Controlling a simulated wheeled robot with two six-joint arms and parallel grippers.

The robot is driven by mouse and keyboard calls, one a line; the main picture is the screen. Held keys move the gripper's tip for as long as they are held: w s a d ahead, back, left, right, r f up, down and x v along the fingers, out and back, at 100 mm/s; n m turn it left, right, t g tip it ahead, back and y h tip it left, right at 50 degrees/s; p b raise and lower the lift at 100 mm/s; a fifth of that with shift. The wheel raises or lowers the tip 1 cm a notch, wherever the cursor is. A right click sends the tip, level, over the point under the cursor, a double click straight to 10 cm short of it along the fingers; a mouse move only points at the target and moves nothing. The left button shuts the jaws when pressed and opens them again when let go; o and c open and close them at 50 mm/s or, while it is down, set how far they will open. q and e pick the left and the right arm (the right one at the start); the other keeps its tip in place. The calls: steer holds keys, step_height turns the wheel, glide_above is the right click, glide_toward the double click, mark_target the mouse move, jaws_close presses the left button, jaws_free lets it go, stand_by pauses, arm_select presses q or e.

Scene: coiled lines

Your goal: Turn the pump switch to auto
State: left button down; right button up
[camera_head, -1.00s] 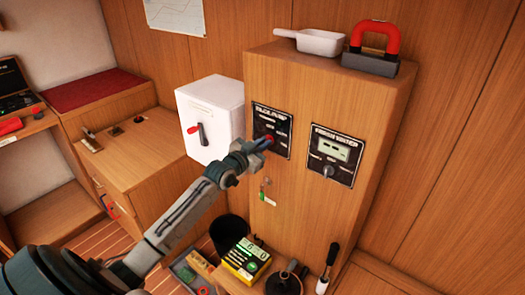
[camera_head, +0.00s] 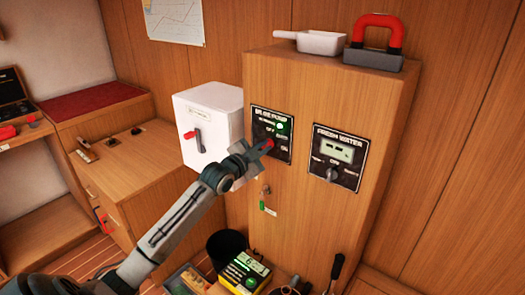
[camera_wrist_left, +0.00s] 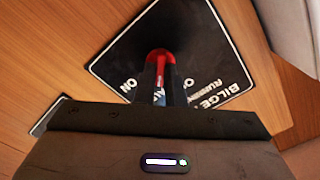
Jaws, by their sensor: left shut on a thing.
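The bilge pump panel (camera_head: 272,123) is a black plate on the front of the wooden cabinet, with a green light lit on it. My left gripper (camera_head: 264,147) is at the panel, shut on its red switch knob (camera_head: 269,142). In the left wrist view the red knob (camera_wrist_left: 160,56) shows between the fingers (camera_wrist_left: 161,85), in front of the panel (camera_wrist_left: 205,35). The switch labels are partly hidden by the fingers, so I cannot tell which position the knob points to. My right gripper is not in view.
A fresh water panel (camera_head: 338,158) with a dial is to the right on the cabinet (camera_head: 310,100). A white box (camera_head: 213,118) with a red-tipped lever is at the left. A key with a green tag (camera_head: 265,200) hangs below. A black bucket (camera_head: 226,247) stands low down.

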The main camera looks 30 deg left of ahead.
arm_select(q)
steer(key=shift+f, duration=0.1)
steer(key=c, duration=1.5)
jaws_free()
steer(key=shift+s, duration=0.1)
